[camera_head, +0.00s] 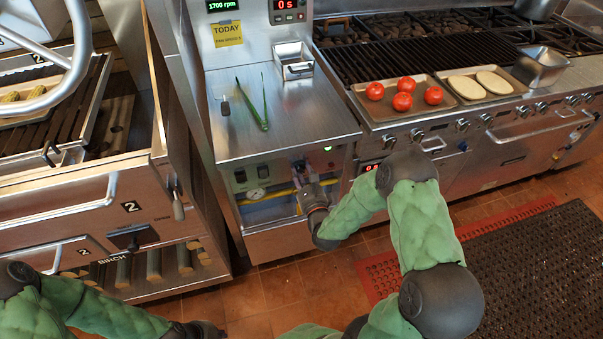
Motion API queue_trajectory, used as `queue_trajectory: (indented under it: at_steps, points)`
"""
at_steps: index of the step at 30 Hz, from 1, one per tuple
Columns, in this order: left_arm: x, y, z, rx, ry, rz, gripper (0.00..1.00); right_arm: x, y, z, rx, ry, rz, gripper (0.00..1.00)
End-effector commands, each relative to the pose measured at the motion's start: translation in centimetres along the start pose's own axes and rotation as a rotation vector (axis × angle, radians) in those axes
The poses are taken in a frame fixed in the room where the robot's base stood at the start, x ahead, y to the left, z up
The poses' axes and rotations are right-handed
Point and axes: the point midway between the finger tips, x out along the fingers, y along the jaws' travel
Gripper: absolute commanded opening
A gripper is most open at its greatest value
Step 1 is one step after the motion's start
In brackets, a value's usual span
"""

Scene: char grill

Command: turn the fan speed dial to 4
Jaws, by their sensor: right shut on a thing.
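My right gripper (301,176) reaches the front panel of the steel cabinet (280,158), to the right of a round gauge. It is shut on a small dark knob there, which I take for the fan speed dial; the gripper and wrist hide most of it, so its pointer and numbers cannot be read. A green display (222,5) above the cabinet reads 1700 rpm. My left gripper (205,330) is low at the bottom edge, away from the panel, dark and partly cut off; its jaws cannot be made out.
Tomatoes (403,101) lie on a tray by the grill at right. A grill with drawers (75,205) stands at left. A dark floor mat (530,270) lies at right.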

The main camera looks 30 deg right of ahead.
Motion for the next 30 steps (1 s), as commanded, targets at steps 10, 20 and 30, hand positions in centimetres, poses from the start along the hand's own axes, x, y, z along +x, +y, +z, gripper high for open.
queue_trajectory:
  at_steps: [10,20,30]
  points:
    - [0.0,0.0,0.0,0.0,0.0,0.0,0.0,-0.1,0.0,-0.4,0.001,0.011,-0.002,0.63]
    - [0.0,0.0,0.0,0.0,0.0,0.0,0.0,-2.3,0.0,-0.3,0.001,0.01,-0.001,0.63]
    - [0.0,0.0,0.0,0.0,0.0,0.0,0.0,-8.9,-0.1,-0.3,0.001,0.013,-0.003,0.63]
